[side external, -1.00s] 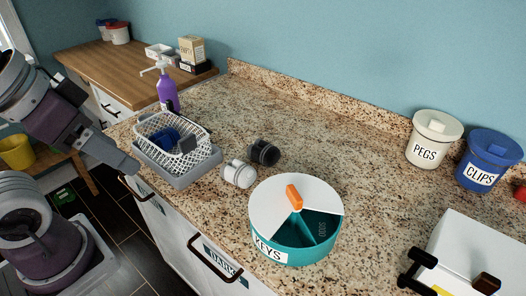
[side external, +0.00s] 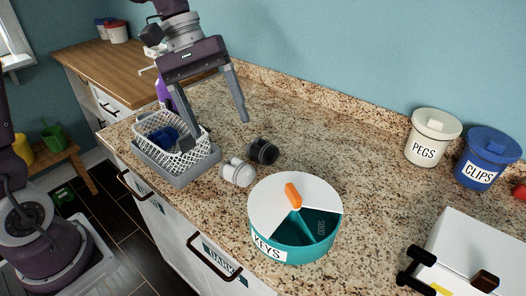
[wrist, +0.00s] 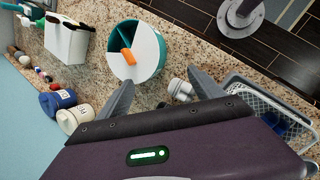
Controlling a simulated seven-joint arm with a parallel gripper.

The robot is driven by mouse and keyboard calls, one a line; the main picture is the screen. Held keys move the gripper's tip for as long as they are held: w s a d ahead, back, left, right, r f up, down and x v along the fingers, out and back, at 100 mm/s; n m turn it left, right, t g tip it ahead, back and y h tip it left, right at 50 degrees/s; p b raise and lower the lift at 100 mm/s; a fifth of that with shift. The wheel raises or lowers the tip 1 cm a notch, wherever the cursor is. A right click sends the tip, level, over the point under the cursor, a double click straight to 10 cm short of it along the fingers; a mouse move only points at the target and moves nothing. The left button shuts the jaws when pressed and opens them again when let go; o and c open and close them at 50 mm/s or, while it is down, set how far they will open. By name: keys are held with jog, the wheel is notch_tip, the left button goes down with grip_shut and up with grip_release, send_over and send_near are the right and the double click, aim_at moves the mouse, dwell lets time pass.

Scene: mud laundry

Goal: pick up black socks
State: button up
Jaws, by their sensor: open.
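The black socks (side external: 262,151), a rolled dark bundle, lie on the speckled counter behind and right of a rolled white pair (side external: 238,172). My gripper (side external: 217,136) is open and empty, pointing down above the counter, up and left of the black socks in the side view. One finger overlaps the white basket there; I cannot tell whether they touch. In the wrist view both fingers (wrist: 161,78) are spread, and the white pair (wrist: 180,89) shows between them. A small dark part beside it may be the black socks, mostly hidden.
A white basket (side external: 201,148) with dark blue cloth stands on a grey tray (side external: 184,176). A teal round KEYS box (side external: 270,228) with an orange handle stands in front. PEGS (side external: 427,145) and CLIPS (side external: 482,172) tubs stand right. The counter right of the socks is clear.

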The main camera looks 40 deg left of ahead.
aim_at(255, 140)
jog(key=w+a+f+n+h, duration=0.1)
jog(key=w+f+n+h, duration=0.2)
jog(key=w+f, duration=0.2)
jog(key=w+a+f+n+h, duration=0.2)
jog(key=w+f+n, duration=0.2)
jog(key=f, duration=0.3)
jog(key=w+a+f+n+h, duration=0.2)
jog(key=w+f+n+h, duration=0.1)
jog(key=w+f, duration=0.3)
jog(key=shift+w+f+h, duration=0.1)
jog(key=shift+w+h, duration=0.2)
jog(key=shift+w, duration=0.25)
jog(key=shift+d+f+n, duration=0.2)
jog(key=shift+f+n, duration=0.1)
jog(key=x, duration=0.4)
jog(key=shift+w+d, duration=0.1)
jog(key=shift+d, duration=0.15)
jog(key=shift+c, duration=0.5)
